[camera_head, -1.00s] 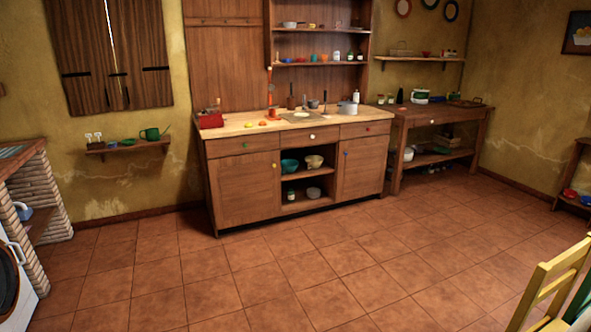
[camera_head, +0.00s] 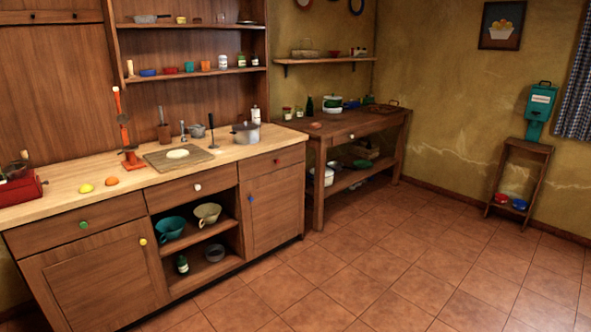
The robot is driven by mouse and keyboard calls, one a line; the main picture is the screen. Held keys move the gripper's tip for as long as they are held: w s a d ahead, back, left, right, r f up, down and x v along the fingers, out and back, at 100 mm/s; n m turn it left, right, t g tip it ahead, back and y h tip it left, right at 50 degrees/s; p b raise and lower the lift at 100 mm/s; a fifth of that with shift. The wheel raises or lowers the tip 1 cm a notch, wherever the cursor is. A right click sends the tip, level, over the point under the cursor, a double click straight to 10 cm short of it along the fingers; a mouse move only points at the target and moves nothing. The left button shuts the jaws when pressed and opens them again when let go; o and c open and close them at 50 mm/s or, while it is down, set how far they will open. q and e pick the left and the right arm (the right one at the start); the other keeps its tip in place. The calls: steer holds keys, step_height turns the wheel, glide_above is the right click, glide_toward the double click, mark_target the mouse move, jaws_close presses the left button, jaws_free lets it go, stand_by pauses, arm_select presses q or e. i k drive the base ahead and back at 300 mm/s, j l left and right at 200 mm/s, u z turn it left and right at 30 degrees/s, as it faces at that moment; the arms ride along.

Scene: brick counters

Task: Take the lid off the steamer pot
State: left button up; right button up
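A grey metal pot (camera_head: 246,137) with a flat top and a small dark knob stands upright on the right end of the wooden counter. A white and green pot (camera_head: 332,105) stands on the side table to its right. Both are small in view, and I cannot tell for certain which one is the steamer pot. Neither of my grippers is in view.
The counter (camera_head: 110,190) holds a cutting board (camera_head: 178,158), a red toolbox (camera_head: 20,187) and small fruit. The side table (camera_head: 345,122) stands right of it. The tiled floor (camera_head: 400,265) in front is clear. A small stand (camera_head: 520,185) is at right.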

mark_target(245, 127)
steer(key=i, duration=1.45)
steer(key=i+l, duration=0.15)
steer(key=i, duration=1.3)
